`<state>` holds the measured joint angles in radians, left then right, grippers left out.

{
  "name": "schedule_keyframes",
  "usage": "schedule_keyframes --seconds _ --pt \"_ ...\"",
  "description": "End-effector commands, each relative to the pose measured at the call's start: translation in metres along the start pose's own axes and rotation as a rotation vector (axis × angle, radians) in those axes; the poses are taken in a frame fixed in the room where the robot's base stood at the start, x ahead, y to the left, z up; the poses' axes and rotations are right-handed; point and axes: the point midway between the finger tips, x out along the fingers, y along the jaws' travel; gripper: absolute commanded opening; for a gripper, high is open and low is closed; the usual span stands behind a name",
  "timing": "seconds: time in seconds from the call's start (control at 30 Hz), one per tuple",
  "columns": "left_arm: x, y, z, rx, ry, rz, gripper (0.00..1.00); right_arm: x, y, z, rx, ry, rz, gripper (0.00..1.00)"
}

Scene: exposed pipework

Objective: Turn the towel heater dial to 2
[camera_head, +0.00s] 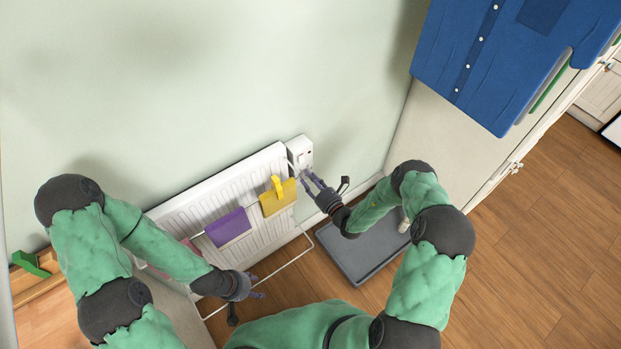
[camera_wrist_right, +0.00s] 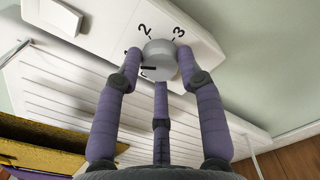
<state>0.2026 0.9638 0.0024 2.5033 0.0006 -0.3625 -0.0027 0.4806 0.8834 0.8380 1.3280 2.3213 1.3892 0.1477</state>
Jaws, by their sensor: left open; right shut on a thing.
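The towel heater is a white radiator (camera_head: 190,212) on the wall, with a white control box (camera_head: 297,147) at its upper right end. In the right wrist view, the round grey dial (camera_wrist_right: 160,55) sits on the box's white face. The numerals 2 and 3 show above it, and a short black mark is at its lower left; the numerals on that side are partly hidden. My right gripper (camera_head: 310,178) has its purple fingers closed around the dial, as the right wrist view (camera_wrist_right: 158,72) shows. My left gripper (camera_head: 258,287) is open and empty, low in front of the radiator.
A purple cloth (camera_head: 228,227) and a yellow cloth (camera_head: 278,198) hang on the white rail in front of the radiator. A grey tray (camera_head: 358,248) lies on the wooden floor to the right. A blue shirt (camera_head: 500,55) hangs at the upper right.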

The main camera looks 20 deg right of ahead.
Motion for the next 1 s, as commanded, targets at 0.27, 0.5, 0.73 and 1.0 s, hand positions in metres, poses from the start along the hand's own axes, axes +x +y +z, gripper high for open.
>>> schedule_keyframes --seconds 0.27,0.5,0.73,1.0 --pt "-0.008 0.003 0.0 0.0 0.0 0.0 0.53 0.001 -0.001 0.004 0.257 -0.006 0.001 0.06" --pt "-0.013 0.004 0.001 0.0 0.0 0.0 0.53 0.002 -0.002 0.004 0.484 -0.007 0.001 0.06" --pt "-0.016 0.006 0.001 0.0 0.0 0.0 0.53 0.002 -0.003 0.004 0.691 -0.007 0.001 0.06" --pt "-0.018 0.006 0.001 0.0 0.0 0.0 0.53 0.002 -0.003 0.004 0.878 -0.008 0.001 0.06"
